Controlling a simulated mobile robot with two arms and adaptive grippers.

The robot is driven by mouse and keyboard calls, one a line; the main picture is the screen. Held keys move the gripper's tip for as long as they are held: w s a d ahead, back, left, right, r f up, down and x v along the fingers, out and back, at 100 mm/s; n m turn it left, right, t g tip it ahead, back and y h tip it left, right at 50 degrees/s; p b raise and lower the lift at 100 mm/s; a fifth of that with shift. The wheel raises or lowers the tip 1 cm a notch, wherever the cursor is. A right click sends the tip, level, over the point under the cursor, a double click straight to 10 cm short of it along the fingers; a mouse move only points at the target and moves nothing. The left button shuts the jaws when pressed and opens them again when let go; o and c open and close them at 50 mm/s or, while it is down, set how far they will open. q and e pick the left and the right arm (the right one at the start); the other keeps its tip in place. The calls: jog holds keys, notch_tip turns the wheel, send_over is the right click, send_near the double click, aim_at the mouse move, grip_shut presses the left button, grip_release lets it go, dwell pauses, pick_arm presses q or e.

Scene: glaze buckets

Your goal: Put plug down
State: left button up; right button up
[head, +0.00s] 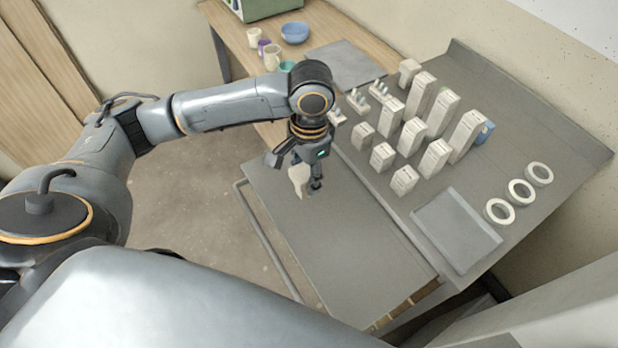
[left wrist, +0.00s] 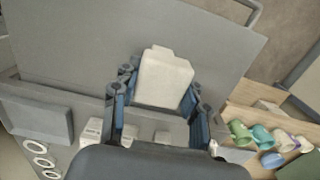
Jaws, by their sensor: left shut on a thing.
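The plug is a small off-white block (head: 298,177) in the head view. My left gripper (head: 308,184) is shut on it over the grey cart top (head: 330,240). In the left wrist view the plug (left wrist: 165,79) sits between the two blue fingers of the gripper (left wrist: 158,105), with its stepped end showing. I cannot tell whether its underside touches the cart top. My right gripper is in neither view.
Several white boxes (head: 435,157) stand on the grey bench beside the cart. A shallow grey tray (head: 456,229) and three white rings (head: 521,192) lie at its near end. A wooden table (head: 235,35) at the back holds mugs and a blue bowl (head: 295,33). Most of the cart top is clear.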

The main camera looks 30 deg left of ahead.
pick_arm(q)
jog(key=w+f, duration=0.1)
jog(key=f, duration=0.1)
jog(key=w+f+p, duration=0.1)
jog(key=a+f, duration=0.1)
jog(key=f, duration=0.1)
jog(key=shift+w+f+p, duration=0.35)
jog(key=shift+w, duration=0.05)
jog(key=shift+f, duration=0.55)
jog(key=o, duration=1.2)
jog(key=r, duration=0.4)
jog(key=r+b, duration=0.1)
jog(key=r, duration=0.3)
jog(key=r+b, duration=0.1)
jog(key=r, duration=0.3)
jog(key=shift+w+d, duration=0.15)
jog(key=shift+w, duration=0.15)
